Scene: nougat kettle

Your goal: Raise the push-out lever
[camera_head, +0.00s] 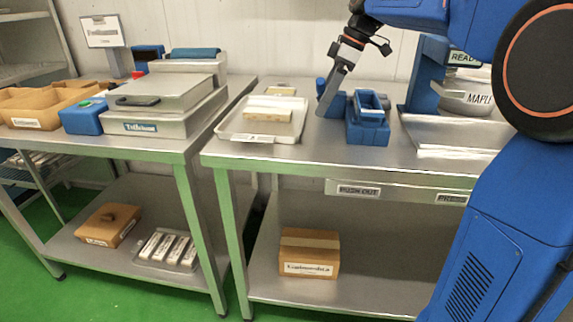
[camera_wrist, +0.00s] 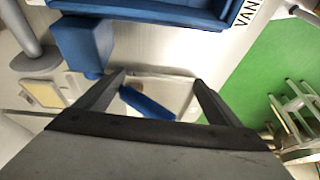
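The push-out station on the right-hand table shows as a blue holder (camera_head: 367,132) with an open top. A blue upright part (camera_head: 334,106) stands just left of it, partly hidden by my gripper; I take it for part of the lever mount. My gripper (camera_head: 325,103) reaches down beside this part. In the wrist view my gripper (camera_wrist: 161,80) has its fingers wide apart. A short blue bar (camera_wrist: 147,104), probably the push-out lever, appears slanted between them, apart from the right finger. Contact with the left finger is unclear. A blue block (camera_wrist: 84,46) lies beyond the left finger.
A white tray (camera_head: 232,128) with a pale bar stands left of the station. A "PUSH OUT" label (camera_head: 358,190) is on the table's front edge. A gap separates the left table.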

